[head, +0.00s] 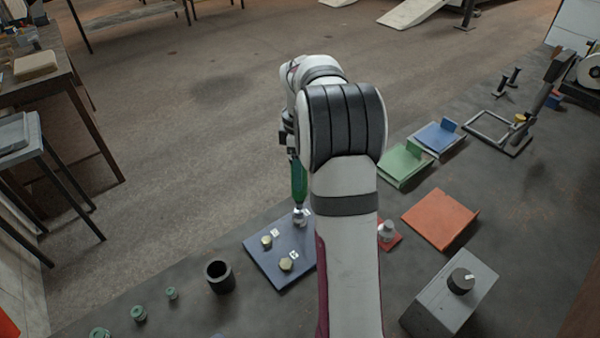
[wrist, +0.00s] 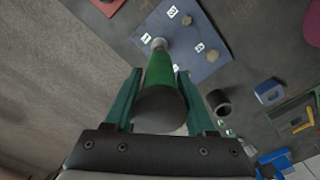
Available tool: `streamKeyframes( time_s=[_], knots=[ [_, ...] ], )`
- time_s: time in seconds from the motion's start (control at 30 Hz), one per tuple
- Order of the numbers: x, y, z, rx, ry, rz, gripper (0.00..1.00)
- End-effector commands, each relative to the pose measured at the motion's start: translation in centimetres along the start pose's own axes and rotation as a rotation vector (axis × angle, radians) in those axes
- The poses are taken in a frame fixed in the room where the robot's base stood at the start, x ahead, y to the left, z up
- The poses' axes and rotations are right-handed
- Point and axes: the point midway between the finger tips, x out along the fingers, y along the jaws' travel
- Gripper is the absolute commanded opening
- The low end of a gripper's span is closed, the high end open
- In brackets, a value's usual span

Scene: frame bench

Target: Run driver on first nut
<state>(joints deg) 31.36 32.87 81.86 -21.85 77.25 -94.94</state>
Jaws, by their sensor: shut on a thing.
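My gripper (wrist: 157,88) is shut on the driver, a green-handled tool with a dark round butt; its handle (wrist: 160,72) fills the space between the green fingers. In the head view the driver (head: 299,183) stands nearly upright, with its grey socket end down at the far corner of the blue plate (head: 262,258). Two brass nuts (head: 266,241) (head: 286,264) sit uncovered on the plate, each beside a white label. A third label shows by the socket. Any nut under the socket is hidden, so I cannot tell whether they touch.
A black cup (head: 220,277) stands left of the plate, with several small green pieces (head: 138,313) beyond it. A grey box with a black knob (head: 450,295) and an orange tray (head: 440,219) lie right of my arm. Green and blue trays stand farther back.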

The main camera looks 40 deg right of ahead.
Motion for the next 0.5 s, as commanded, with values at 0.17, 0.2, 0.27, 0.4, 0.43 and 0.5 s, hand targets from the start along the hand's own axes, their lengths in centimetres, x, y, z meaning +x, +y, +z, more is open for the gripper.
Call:
streamKeyframes(
  time_s=[0.17,0.2,0.27,0.4,0.43,0.5],
  knots=[
    [-2.1,0.1,0.0,0.0,0.002,0.005,0.0],
    [-2.5,0.1,0.0,0.0,0.002,0.005,0.0],
    [-3.2,0.1,-0.1,0.001,0.003,0.005,0.0],
    [-4.7,0.1,0.0,0.001,0.002,0.005,0.0],
    [-5.0,0.1,-0.1,0.0,0.003,0.006,0.0],
    [-5.5,0.1,-0.1,0.0,0.003,0.004,0.0]
  ],
)
